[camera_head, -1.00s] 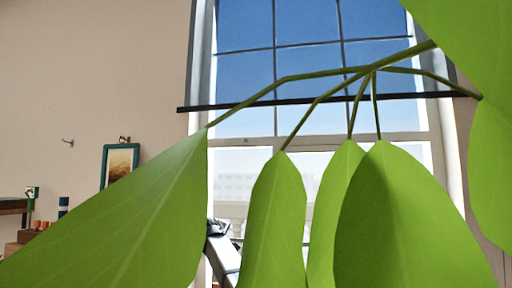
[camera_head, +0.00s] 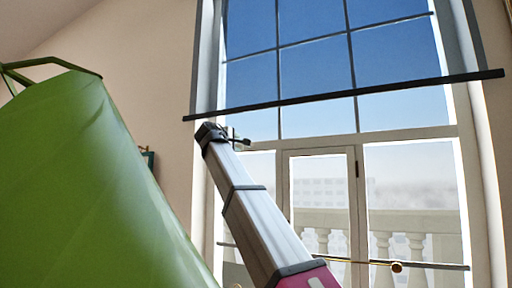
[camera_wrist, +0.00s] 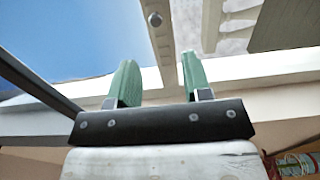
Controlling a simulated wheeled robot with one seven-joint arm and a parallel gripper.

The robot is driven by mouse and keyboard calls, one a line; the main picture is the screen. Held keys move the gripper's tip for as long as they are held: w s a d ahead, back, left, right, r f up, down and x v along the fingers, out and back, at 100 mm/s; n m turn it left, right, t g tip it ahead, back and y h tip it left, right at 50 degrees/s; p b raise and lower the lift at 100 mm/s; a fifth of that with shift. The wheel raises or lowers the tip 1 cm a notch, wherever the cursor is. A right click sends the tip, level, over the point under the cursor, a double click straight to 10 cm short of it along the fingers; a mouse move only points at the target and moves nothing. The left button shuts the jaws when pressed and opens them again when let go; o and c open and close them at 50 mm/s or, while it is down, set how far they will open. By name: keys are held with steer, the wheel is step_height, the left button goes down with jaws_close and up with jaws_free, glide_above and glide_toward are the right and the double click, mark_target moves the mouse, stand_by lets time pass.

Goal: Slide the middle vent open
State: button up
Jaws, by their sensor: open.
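In the head view a tall window fills the right side. Its lower middle framed panel (camera_head: 320,158), seemingly the middle vent, looks shut, with a small dark fitting on its right edge. My arm reaches up in front of the window, and the dark end of my gripper (camera_head: 238,138) is in front of the left lower pane, too small to read there. In the wrist view my gripper (camera_wrist: 155,72) has two green fingers spread apart with nothing between them. Pale window frame lies beyond the fingers. I cannot tell how far the gripper is from the panel.
A dark bar (camera_head: 400,88) crosses the window above the panel. A thin rod with a round knob (camera_head: 397,267) crosses low down; a rounded knob (camera_wrist: 155,18) also shows in the wrist view.

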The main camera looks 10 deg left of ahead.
steer(key=x, duration=1)
steer(key=shift+w+d+r, duration=0.2)
steer(key=shift+r, duration=0.1)
jaws_close()
